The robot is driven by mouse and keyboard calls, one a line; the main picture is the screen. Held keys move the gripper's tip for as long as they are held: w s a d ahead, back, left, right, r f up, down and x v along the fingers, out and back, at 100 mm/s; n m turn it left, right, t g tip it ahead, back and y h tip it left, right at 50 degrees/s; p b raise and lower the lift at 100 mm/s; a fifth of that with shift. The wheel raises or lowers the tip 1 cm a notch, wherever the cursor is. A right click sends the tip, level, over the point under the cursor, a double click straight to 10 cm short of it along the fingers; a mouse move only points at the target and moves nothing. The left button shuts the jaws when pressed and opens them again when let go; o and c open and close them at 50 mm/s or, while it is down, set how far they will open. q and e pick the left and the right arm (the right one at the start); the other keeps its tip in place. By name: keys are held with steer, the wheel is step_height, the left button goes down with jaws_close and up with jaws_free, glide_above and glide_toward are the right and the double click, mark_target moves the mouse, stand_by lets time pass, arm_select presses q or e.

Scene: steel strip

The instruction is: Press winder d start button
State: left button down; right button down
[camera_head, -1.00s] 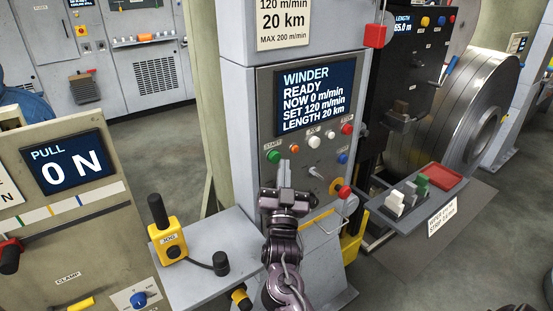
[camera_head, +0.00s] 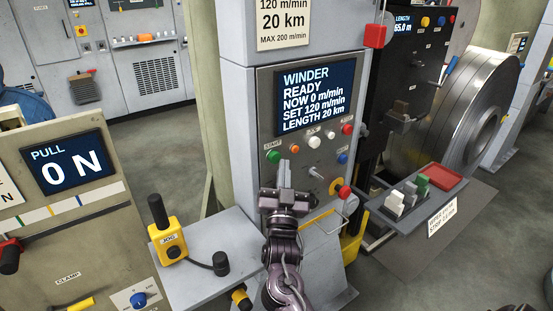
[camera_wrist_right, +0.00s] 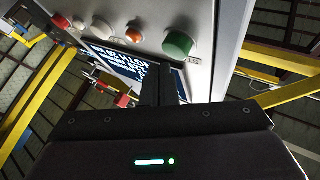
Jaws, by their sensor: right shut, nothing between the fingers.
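The winder panel (camera_head: 266,115) stands upright in the middle of the head view. Its screen (camera_head: 314,97) reads WINDER READY, NOW 0 m/min, SET 120 m/min, LENGTH 20 km. The green button (camera_head: 273,157) labelled START is at the panel's left, below the screen. My right gripper (camera_head: 284,167) is shut and empty, just right of and below the green button in the head view. In the right wrist view the green button (camera_wrist_right: 178,44) is large, beyond the shut fingers (camera_wrist_right: 159,75). I see a gap between fingers and button there. My left gripper is not in view.
White (camera_head: 314,142), red (camera_head: 347,129) and blue (camera_head: 342,158) buttons share the panel, with a red knob (camera_head: 344,191) lower right. A shelf with a yellow JOG box (camera_head: 168,243) is left of my arm. A tray (camera_head: 447,176) is at right.

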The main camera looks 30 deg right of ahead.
steer(key=shift+w, duration=0.15)
stand_by(0.4)
steer(key=shift+w, duration=0.3)
